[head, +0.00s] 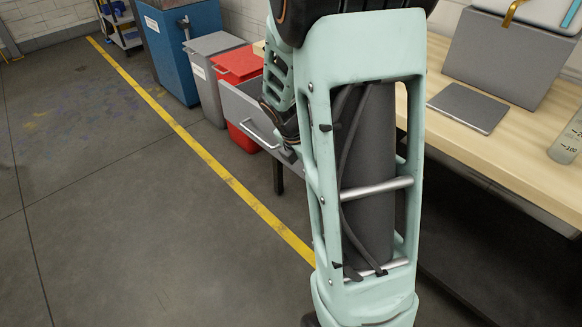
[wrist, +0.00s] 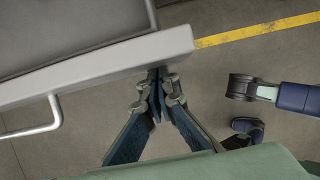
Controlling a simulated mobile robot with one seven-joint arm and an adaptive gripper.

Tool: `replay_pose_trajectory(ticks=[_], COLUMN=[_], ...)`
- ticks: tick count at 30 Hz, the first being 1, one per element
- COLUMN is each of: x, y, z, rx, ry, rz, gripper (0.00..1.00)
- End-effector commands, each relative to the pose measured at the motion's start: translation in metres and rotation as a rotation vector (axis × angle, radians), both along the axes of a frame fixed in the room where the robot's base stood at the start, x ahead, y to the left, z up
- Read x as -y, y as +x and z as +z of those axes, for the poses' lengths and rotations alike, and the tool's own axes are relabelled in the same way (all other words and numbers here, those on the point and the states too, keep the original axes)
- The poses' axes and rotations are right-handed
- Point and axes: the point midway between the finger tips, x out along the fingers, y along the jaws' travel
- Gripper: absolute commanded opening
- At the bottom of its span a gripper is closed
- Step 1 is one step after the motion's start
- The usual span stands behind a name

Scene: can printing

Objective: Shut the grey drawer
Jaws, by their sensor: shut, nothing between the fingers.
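The grey drawer (head: 252,113) stands pulled out from the wooden-topped table in the head view, its front and bar handle facing the floor aisle. My arm hides part of it. In the wrist view, the drawer's front panel (wrist: 105,68) crosses the upper left, with its silver handle (wrist: 36,132) at the left. My gripper (wrist: 158,76) is shut and empty, its fingertips at the outer face of the front panel near its right end, away from the handle. I cannot tell whether they touch it.
The wooden table (head: 440,78) holds a dark flat plate (head: 468,107), a grey box (head: 505,55) and a clear container (head: 566,146). Red (head: 238,63), grey (head: 212,44) and blue (head: 180,50) bins stand beyond the drawer. The floor left of the yellow line (head: 200,150) is clear.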

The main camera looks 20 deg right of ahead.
Motion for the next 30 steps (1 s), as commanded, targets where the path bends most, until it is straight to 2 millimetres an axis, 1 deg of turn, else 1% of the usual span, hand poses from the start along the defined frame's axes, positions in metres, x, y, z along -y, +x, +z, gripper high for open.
replay_pose_trajectory(ticks=[1,6,12,18,21,24,27,30], x=[0.017,0.062,0.114,0.16,0.178,0.192,0.203,0.21], y=[0.003,0.018,0.035,0.05,0.057,0.062,0.066,0.069], z=[0.007,0.007,0.007,0.005,0.005,0.003,0.002,0.002], rx=[-0.003,-0.003,-0.002,-0.001,0.0,0.001,0.0,0.002], ry=[-0.001,0.0,0.001,0.002,0.001,0.001,0.001,0.001], rz=[-0.009,-0.007,-0.007,-0.004,-0.003,-0.003,-0.002,-0.001], gripper=[0.0,0.0,0.0,0.0,0.0,0.0,0.0,0.0])
